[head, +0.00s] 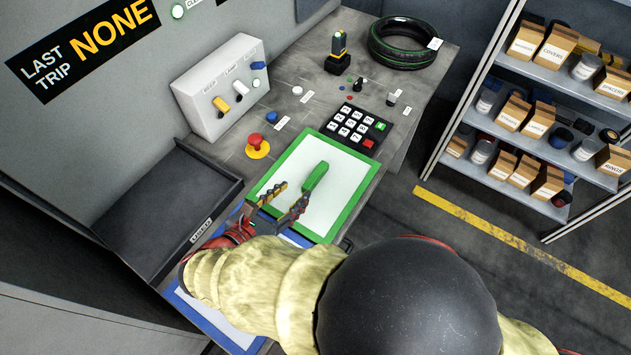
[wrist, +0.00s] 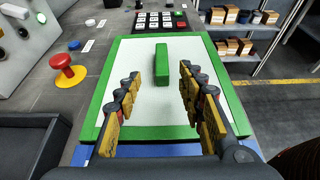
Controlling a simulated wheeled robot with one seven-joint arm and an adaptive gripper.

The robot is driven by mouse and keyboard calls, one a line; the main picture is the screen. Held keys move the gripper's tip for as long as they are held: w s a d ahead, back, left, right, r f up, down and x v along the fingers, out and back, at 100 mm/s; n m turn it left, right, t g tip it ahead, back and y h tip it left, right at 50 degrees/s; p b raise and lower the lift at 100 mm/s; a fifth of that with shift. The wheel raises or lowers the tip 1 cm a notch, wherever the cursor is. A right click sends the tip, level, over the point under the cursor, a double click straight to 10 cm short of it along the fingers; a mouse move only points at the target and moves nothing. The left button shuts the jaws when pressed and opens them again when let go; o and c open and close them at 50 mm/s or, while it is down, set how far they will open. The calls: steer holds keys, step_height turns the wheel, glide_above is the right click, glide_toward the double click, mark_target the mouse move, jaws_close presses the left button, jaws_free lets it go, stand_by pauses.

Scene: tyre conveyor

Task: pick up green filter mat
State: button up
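A green bar-shaped piece, which looks like the green filter mat (head: 314,176), lies on a white panel with a green border (head: 343,215). In the wrist view the mat (wrist: 161,64) lies lengthwise, ahead of the fingers and about midway between them. My gripper (head: 293,195) is open and empty over the near part of the panel. Its two yellow-and-black fingers also show in the wrist view (wrist: 159,85), spread wider than the mat. The fingers look apart from the mat.
A red button (head: 257,142) on a yellow base stands left of the panel, and a black keypad (head: 354,128) beyond it. A dark tray (head: 160,215) is at the left, a blue-bordered panel (head: 222,328) nearer. A tyre (head: 400,45) lies far back; shelves (head: 540,110) stand right.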

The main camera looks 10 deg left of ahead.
mark_target(314, 176)
steer(key=b+x, duration=0.1)
steer(key=x, duration=0.3)
steer(key=b+x, duration=0.2)
steer(key=x, duration=0.2)
steer(key=shift+w+d, duration=0.25)
steer(key=shift+d, duration=0.1)
steer(key=shift+c, duration=1)
steer(key=c, duration=0.8)
jaws_close()
